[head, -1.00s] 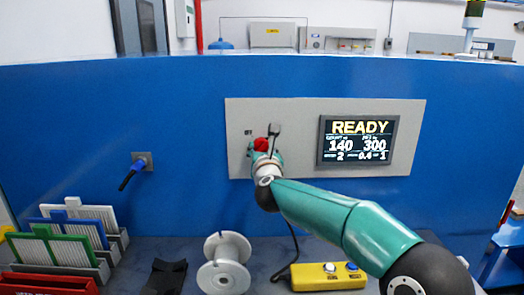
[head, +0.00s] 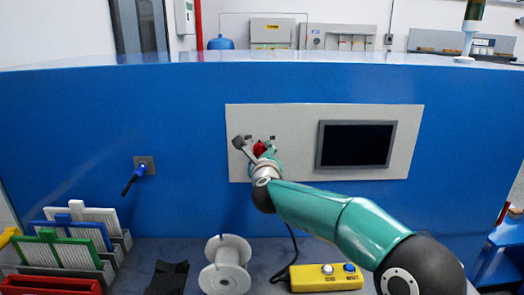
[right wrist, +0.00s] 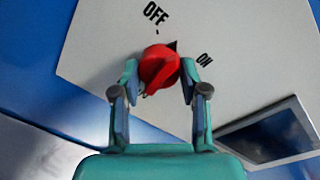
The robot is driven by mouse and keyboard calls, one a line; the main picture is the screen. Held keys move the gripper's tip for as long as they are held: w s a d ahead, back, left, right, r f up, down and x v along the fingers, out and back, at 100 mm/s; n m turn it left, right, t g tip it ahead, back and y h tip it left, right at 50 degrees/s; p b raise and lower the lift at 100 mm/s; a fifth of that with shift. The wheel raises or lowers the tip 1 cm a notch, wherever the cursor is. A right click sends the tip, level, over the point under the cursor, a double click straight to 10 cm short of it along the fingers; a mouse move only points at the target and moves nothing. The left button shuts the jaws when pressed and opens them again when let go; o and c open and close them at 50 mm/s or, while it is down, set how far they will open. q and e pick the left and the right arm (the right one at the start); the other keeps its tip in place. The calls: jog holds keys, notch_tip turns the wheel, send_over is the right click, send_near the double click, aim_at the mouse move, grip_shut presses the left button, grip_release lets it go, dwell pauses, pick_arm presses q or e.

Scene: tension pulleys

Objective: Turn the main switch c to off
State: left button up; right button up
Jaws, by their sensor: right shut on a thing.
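The main switch is a red knob (head: 259,148) on the grey panel (head: 297,140), left of the display (head: 357,144), which is dark. In the right wrist view the knob (right wrist: 160,68) sits between the two fingers of my right gripper (right wrist: 159,72), which is shut on it. In that view the OFF label (right wrist: 155,13) is above the knob and the ON label (right wrist: 205,60) is to its right. A dark pointed mark shows at the knob's upper edge. In the head view my right gripper (head: 265,151) partly covers the knob. My left gripper is not in view.
A yellow box with buttons (head: 328,278) and a white spool (head: 226,266) are on the bench below. Racks with coloured boards (head: 78,240) stand at lower left.

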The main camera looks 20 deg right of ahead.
jog(key=n+p, duration=0.2)
jog(key=n, duration=0.2)
jog(key=shift+a+r+h, duration=0.1)
jog(key=shift+a+h, duration=0.05)
jog(key=shift+h, duration=0.15)
jog(key=shift+a+n+p, duration=0.1)
jog(key=shift+n+p, duration=0.55)
jog(key=shift+n, duration=0.55)
jog(key=shift+f+n, duration=0.25)
jog(key=shift+n, duration=0.05)
jog(key=o, duration=1.1)
jog(key=shift+a, duration=0.1)
jog(key=shift+o, duration=0.2)
jog(key=shift+r, duration=0.1)
jog(key=v, duration=1.1)
jog(key=shift+s, duration=0.4)
